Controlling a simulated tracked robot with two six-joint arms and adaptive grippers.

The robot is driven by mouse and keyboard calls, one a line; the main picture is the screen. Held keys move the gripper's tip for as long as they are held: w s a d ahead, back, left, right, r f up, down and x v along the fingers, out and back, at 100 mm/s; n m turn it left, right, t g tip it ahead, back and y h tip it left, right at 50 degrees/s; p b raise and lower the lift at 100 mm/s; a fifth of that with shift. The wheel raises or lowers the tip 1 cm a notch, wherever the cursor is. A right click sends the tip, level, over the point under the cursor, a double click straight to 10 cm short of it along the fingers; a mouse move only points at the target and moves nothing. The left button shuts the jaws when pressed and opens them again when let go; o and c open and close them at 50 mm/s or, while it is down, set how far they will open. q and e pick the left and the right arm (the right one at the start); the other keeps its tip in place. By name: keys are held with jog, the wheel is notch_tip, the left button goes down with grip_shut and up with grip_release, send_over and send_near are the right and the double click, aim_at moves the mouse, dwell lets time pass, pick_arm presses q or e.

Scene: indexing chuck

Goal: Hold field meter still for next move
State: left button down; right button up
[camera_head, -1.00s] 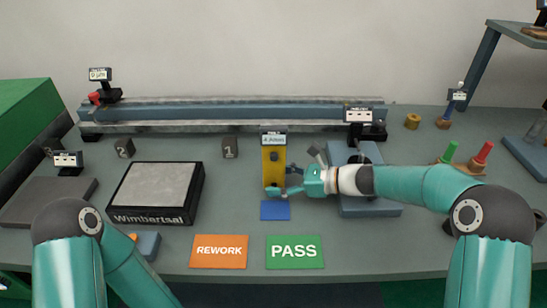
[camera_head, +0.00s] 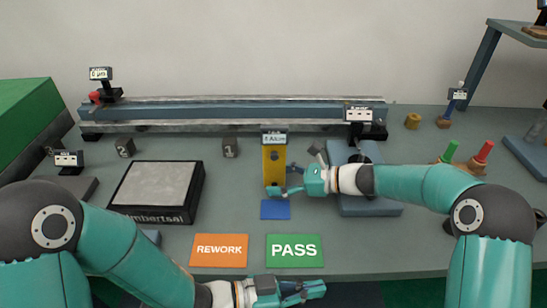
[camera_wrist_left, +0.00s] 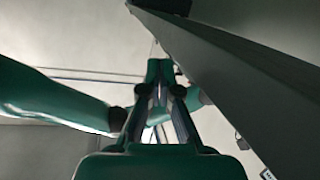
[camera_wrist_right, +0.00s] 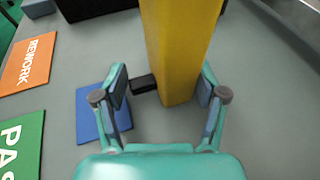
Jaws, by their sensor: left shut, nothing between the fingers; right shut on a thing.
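The field meter (camera_head: 273,165) is a yellow upright body with a labelled display on top. It stands on the bench behind the small blue square (camera_head: 274,210). My right gripper (camera_head: 283,190) reaches in from the right and is shut on its lower part. In the right wrist view the fingers (camera_wrist_right: 163,92) flank the yellow body (camera_wrist_right: 178,50), with a small black part (camera_wrist_right: 143,83) by the left finger. My left gripper (camera_head: 312,290) is shut and empty at the bench's front edge, below the PASS card. Its closed fingers (camera_wrist_left: 160,88) show in the left wrist view.
The green PASS card (camera_head: 294,251) and orange REWORK card (camera_head: 219,250) lie at the front. A grey-topped plate (camera_head: 158,186) is at left, a rail (camera_head: 230,113) at the back, and a blue-grey block (camera_head: 370,207) beneath my right arm. Red and green pegs (camera_head: 484,151) stand at right.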

aim_at(274, 156)
pick_arm(q)
jog(key=w+a+r+n+t, duration=0.1)
jog(key=w+r+n+t, duration=0.1)
jog(key=w+a+r+n+t, duration=0.1)
jog(key=w+r+n+t, duration=0.1)
jog(key=w+n, duration=0.1)
jog(key=w+a+r+n+t, duration=0.1)
jog(key=w+r+n, duration=0.1)
jog(key=shift+w+a+r+n+t, duration=0.2)
jog(key=shift+w+a+n+t, duration=0.05)
jog(key=shift+n+t, duration=0.15)
jog(key=w+a+r+n+t+y, duration=0.2)
jog(key=w+a+r+n+t, duration=0.2)
jog(key=r+n, duration=0.1)
jog(key=shift+w+n, duration=0.2)
jog(key=shift+n, duration=0.5)
jog(key=shift+w+a, duration=0.1)
jog(key=shift+w, duration=0.05)
jog(key=w, duration=0.8)
jog(key=shift+w, duration=0.25)
jog(key=shift+w+r, duration=0.1)
jog(key=shift+w, duration=0.3)
